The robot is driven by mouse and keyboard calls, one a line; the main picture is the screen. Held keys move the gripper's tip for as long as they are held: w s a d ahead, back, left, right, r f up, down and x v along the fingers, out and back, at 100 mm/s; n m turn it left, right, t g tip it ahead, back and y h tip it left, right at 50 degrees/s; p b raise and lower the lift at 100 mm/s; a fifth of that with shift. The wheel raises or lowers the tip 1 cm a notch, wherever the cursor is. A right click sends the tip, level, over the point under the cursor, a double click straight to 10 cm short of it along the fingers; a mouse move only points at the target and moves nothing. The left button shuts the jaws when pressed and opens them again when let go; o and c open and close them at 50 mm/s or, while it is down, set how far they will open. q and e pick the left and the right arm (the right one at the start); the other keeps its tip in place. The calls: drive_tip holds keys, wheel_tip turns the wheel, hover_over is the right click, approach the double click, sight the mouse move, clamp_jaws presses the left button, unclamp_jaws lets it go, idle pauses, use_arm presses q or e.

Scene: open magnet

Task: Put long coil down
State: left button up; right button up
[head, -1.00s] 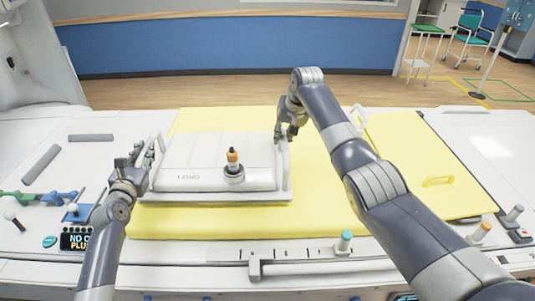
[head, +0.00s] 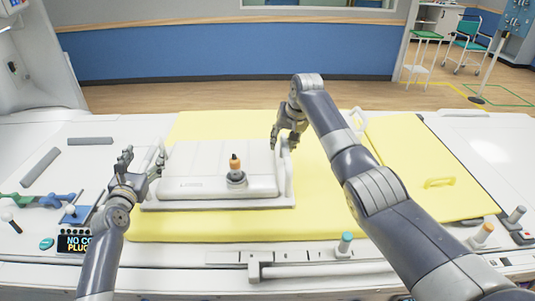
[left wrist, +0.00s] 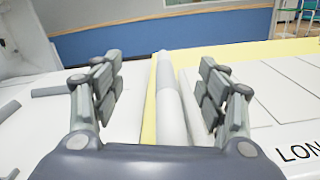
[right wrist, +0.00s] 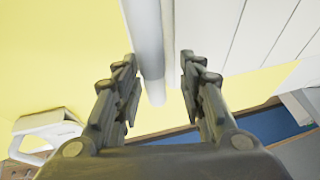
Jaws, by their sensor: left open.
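The long coil (head: 205,168) is a flat white panel with a round connector and orange-tipped plug (head: 235,163) on top. It lies on the yellow mat (head: 330,215). My left gripper (head: 141,164) is open at its left end; in the left wrist view the left handle bar (left wrist: 170,105) runs between the spread fingers. My right gripper (head: 284,143) is at the right end, fingers apart; in the right wrist view the right handle bar (right wrist: 148,45) passes between or just beyond them. I cannot tell whether any finger touches a bar.
Grey bars (head: 40,167) and green and blue parts (head: 48,200) lie on the white surface at left. A display (head: 77,242) and a rail with knobs (head: 345,243) line the front. A yellow pad with a handle (head: 438,182) lies at right.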

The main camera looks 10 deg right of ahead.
use_arm(q)
drive_tip(key=shift+s+f, duration=0.1)
drive_tip(key=shift+s+a, duration=0.1)
drive_tip(key=shift+s, duration=0.15)
drive_tip(key=s+a, duration=0.2)
drive_tip(key=s, duration=0.9)
drive_tip(key=shift+a+f, duration=0.2)
drive_tip(key=shift+a, duration=0.05)
use_arm(e)
drive_tip(key=o, duration=0.8)
drive_tip(key=shift+r, duration=0.15)
